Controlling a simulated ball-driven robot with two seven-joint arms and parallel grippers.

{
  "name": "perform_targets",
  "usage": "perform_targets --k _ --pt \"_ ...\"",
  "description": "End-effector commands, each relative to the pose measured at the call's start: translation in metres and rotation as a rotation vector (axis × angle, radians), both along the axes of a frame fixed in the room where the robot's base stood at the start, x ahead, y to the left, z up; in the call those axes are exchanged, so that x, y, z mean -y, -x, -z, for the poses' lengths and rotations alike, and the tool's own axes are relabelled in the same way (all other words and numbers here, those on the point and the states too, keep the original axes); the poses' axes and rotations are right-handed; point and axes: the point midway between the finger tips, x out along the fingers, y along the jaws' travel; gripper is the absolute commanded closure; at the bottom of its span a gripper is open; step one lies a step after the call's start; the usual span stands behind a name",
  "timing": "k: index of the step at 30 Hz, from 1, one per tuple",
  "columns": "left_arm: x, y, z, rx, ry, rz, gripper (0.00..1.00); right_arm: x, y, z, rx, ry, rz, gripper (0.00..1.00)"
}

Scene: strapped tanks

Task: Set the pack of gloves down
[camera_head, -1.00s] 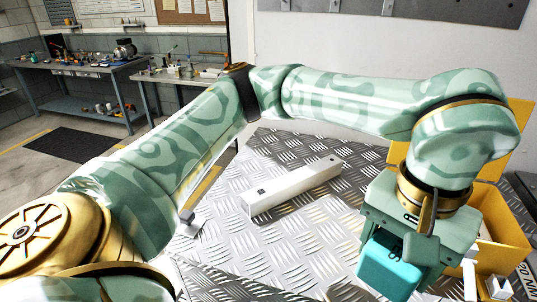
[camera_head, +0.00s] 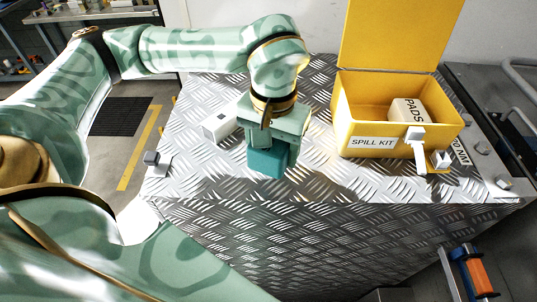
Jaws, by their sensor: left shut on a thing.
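The pack of gloves, a teal block (camera_head: 265,163), is at the middle of the head view, over the near part of the metal tread-plate top (camera_head: 330,185). My left gripper (camera_head: 270,148) points down and is shut on it, covering its upper part. I cannot tell whether the pack's underside touches the plate or hangs just above it. My right gripper is not in view.
A white oblong box (camera_head: 221,122) lies just left of my left gripper. An open yellow spill kit (camera_head: 372,143) with a pads box (camera_head: 408,111) inside stands to the right. Bare plate lies between gripper and kit. The plate's front edge is close.

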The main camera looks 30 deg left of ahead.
Motion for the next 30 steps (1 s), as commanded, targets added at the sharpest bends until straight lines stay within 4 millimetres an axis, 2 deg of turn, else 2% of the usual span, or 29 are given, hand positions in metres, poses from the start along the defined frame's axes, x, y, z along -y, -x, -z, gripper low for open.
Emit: perform_targets --k 7,12,23,24,26,30 --pt "-0.015 -0.007 0.023 -0.004 0.0 -0.002 0.65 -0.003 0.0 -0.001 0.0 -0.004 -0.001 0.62" --pt "-0.013 -0.007 0.046 -0.002 0.001 0.001 0.65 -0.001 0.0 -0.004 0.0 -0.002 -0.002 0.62" --pt "-0.013 -0.008 0.051 0.0 0.001 0.001 0.65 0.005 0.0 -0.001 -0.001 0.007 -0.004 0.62" --pt "-0.013 -0.007 0.052 0.0 0.0 0.001 0.31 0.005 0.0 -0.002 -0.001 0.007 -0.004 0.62" --pt "-0.013 -0.007 0.051 0.0 0.001 0.001 0.15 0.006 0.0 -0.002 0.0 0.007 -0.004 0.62" --pt "-0.013 -0.007 0.051 0.0 0.001 0.0 0.15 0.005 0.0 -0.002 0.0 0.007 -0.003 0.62"
